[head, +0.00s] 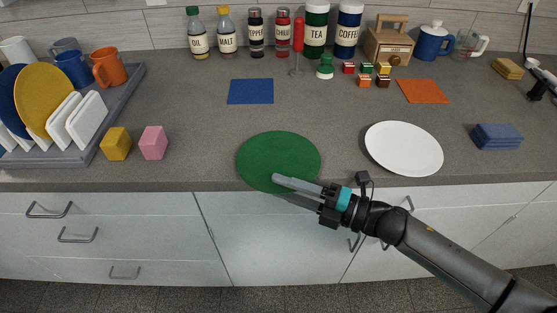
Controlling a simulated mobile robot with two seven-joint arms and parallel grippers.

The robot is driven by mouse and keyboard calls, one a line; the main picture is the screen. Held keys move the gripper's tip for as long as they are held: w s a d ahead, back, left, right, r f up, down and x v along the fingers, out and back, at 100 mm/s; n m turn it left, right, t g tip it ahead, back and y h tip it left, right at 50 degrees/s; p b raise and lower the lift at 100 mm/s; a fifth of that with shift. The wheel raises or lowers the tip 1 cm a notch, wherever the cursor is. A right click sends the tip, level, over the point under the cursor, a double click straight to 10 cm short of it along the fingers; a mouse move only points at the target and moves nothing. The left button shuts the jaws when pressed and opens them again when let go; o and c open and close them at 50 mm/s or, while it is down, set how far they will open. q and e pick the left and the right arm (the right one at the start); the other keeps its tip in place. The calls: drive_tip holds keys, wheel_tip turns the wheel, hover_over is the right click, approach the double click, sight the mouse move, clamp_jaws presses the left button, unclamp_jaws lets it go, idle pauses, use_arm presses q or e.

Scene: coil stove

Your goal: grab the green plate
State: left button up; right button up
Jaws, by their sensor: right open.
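The green plate (277,152) is a flat round disc lying near the front edge of the counter, and its front rim reaches that edge. My right gripper (284,188) comes in from the lower right. Its grey fingers are open and overlap the plate's front right rim in the head view. One finger shows over the green surface and the other is mostly hidden below it. I cannot tell whether the fingers touch the plate. My left gripper is not in view.
A white plate (404,148) lies to the right. A blue mat (251,91) and an orange mat (423,91) lie behind. Yellow (116,144) and pink (154,143) blocks and a dish rack (66,157) stand left. Blue sponges (497,137) lie far right. Bottles line the back.

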drive_tip(key=shift+x, duration=1.3)
clamp_jaws()
idle(0.4)
